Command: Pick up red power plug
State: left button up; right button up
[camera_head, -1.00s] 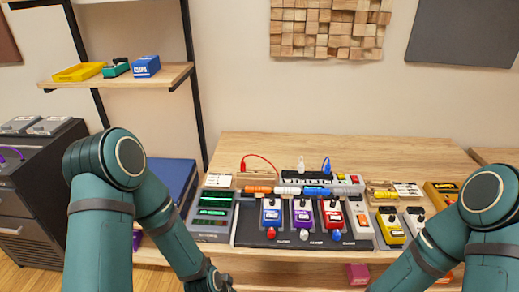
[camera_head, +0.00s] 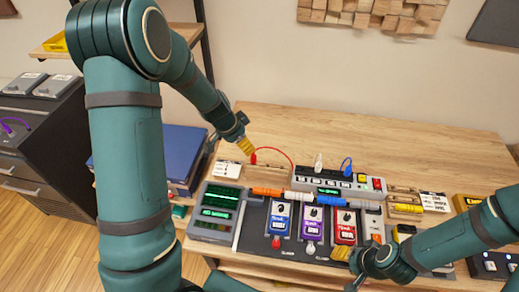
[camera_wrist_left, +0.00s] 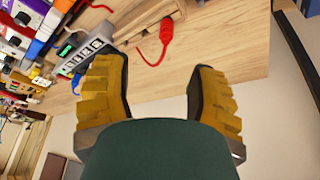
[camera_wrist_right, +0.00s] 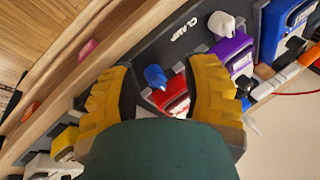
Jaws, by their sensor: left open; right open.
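The red power plug (camera_head: 254,158) lies on the wooden table behind the pedals, with its red cable curving right toward the power strip (camera_head: 338,180). In the left wrist view the red plug (camera_wrist_left: 166,30) shows beyond the fingertips, between the two fingers. My left gripper (camera_head: 247,146) is just above and beside the plug; its open yellow fingers (camera_wrist_left: 160,85) hold nothing. My right gripper (camera_head: 342,268) is low at the table's front, near the red pedal (camera_head: 345,228).
A white plug (camera_head: 318,160) and a blue plug (camera_head: 346,165) stand at the power strip. Orange, white and blue cable pieces lie across the pedalboard's back. A green-lit unit (camera_head: 215,212) sits at left. The table's back is bare.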

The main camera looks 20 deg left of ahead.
aim_at(255, 157)
pick_arm(q)
jog(key=b+x, duration=0.1)
jog(key=x, duration=0.5)
jog(key=shift+w+f, duration=0.3)
jog(key=shift+w, duration=0.05)
jog(key=shift+w+a+x, duration=0.1)
jog(key=shift+w+x, duration=0.05)
jog(key=shift+x, duration=1.5)
jog(key=shift+w+a+x, duration=0.1)
jog(key=shift+w+x, duration=0.05)
jog(key=shift+x, duration=1.45)
jog(key=shift+r, duration=0.1)
grip_shut()
